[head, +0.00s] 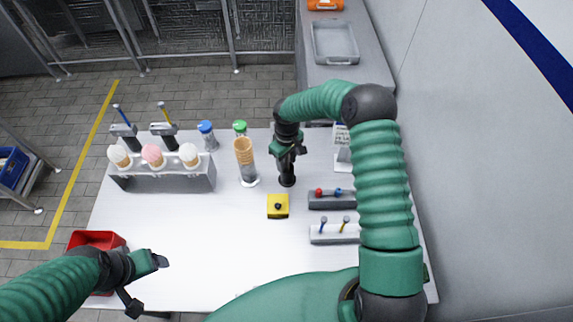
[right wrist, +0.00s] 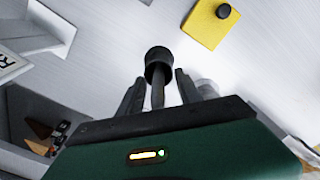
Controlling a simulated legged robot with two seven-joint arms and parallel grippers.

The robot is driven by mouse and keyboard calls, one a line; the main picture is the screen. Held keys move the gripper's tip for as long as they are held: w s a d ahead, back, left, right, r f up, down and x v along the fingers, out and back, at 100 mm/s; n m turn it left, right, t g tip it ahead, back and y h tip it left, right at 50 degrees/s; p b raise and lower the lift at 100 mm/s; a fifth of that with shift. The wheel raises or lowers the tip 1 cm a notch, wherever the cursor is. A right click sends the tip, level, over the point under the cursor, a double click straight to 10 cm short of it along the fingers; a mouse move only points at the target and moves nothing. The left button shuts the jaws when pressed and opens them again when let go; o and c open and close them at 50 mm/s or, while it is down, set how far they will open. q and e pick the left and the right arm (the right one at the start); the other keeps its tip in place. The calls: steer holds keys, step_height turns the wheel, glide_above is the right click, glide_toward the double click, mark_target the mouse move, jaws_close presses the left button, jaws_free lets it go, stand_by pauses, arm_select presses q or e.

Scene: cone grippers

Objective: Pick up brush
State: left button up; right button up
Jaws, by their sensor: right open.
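A dark, slim thing with a thick round end, which I take to be the brush, stands under my right gripper in the head view (head: 287,180). It also shows between the two fingers in the right wrist view (right wrist: 157,66). My right gripper (head: 288,151) is open, with its fingers (right wrist: 158,92) on either side of the thin part. I cannot tell whether either finger touches it. My left gripper (head: 150,283) is open and empty at the table's front left.
A yellow block (head: 278,212) with a black knob lies just in front. Two grey holders (head: 330,202) (head: 332,236) stand to the right. A cone rack (head: 170,181) and a cone stack (head: 244,152) stand left. A red bin (head: 95,239) sits front left. The table's middle is clear.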

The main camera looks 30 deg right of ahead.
steer(key=shift+s+d, duration=0.1)
steer(key=shift+d, duration=0.15)
jaws_close()
steer(key=shift+a+r, duration=0.15)
